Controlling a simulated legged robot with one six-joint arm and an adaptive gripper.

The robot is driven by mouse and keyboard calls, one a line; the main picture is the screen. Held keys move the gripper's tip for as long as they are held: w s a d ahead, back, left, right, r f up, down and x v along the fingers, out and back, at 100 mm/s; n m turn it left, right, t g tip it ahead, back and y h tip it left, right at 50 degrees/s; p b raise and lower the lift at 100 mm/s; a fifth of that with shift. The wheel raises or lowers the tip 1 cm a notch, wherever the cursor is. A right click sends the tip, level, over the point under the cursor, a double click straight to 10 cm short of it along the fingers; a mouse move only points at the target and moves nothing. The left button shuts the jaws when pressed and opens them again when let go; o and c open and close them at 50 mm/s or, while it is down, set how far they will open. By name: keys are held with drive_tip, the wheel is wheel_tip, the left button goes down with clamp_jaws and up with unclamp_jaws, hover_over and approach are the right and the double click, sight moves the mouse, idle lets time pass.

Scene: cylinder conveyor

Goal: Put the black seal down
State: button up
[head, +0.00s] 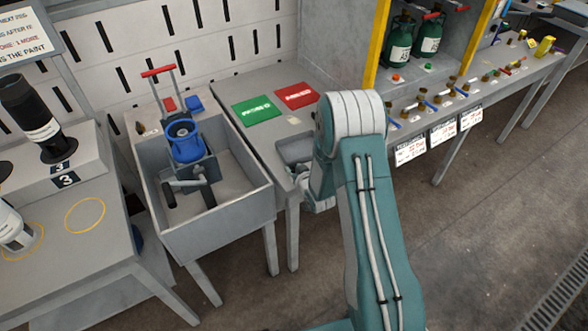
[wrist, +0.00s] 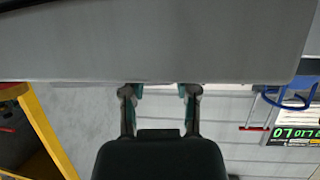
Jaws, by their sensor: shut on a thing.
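My gripper (wrist: 160,91) shows in the wrist view with its two fingers a little apart, their tips at the edge of a broad grey surface (wrist: 160,40). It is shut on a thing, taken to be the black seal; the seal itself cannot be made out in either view. In the head view my arm covers most of the gripper, which is low beside the front edge of the grey table (head: 228,88). On that table lie a green card (head: 258,108), a red card (head: 296,95) and a shallow grey tray (head: 294,151), partly behind my arm.
A grey trough (head: 235,205) left of the table holds a blue-topped device (head: 185,142). Further left, a stand (head: 70,185) carries black and white cylinders. At right, a bench (head: 500,80) bears several valves, with green bottles (head: 399,45) on a shelf. The floor at right is clear.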

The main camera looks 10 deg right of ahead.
drive_tip(key=o, duration=0.7)
drive_tip(key=shift+o, duration=0.2)
drive_tip(key=shift+a, duration=0.1)
